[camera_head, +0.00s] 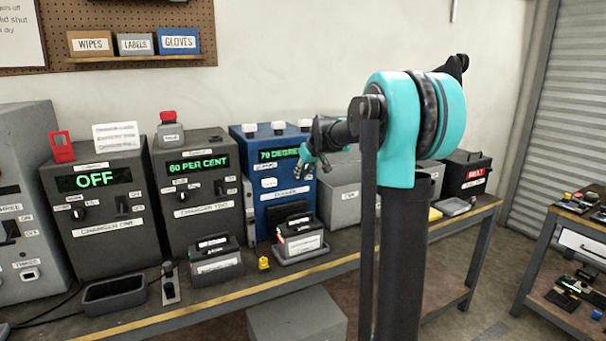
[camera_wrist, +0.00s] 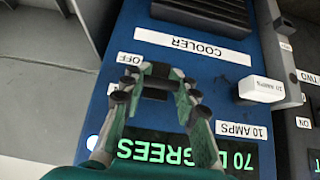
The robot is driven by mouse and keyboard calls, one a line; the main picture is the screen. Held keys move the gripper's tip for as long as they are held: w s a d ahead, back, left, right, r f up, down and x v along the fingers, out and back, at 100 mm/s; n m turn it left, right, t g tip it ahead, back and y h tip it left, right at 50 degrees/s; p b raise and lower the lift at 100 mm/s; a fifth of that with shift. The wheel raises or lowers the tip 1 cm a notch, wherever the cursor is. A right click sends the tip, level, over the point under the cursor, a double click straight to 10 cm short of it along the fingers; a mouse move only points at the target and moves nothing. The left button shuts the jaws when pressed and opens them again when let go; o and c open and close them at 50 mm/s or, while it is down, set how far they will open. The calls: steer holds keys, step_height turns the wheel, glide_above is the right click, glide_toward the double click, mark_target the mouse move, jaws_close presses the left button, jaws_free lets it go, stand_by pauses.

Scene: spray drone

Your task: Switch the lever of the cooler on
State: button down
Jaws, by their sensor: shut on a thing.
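The cooler (camera_head: 256,192) is a blue box on the bench with a lit green "70 DEGREES" display. In the wrist view its blue front (camera_wrist: 205,90) appears upside down, with a "COOLER" label (camera_wrist: 192,45). My gripper (camera_head: 316,167) is at the upper right of the cooler's front. In the wrist view my gripper (camera_wrist: 157,78) has its fingers closed around a small black lever (camera_wrist: 156,92), beside the "OFF" label (camera_wrist: 130,58). The fingers hide part of the lever, so I cannot tell its exact position.
Two dark chargers stand left of the cooler, reading "OFF" (camera_head: 95,180) and "60 PER CENT" (camera_head: 198,163). A battery in a grey cradle (camera_head: 300,256) sits in front of the cooler.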

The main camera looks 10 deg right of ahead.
steer(key=c, duration=1.1)
jaws_free()
steer(key=v, duration=1.2)
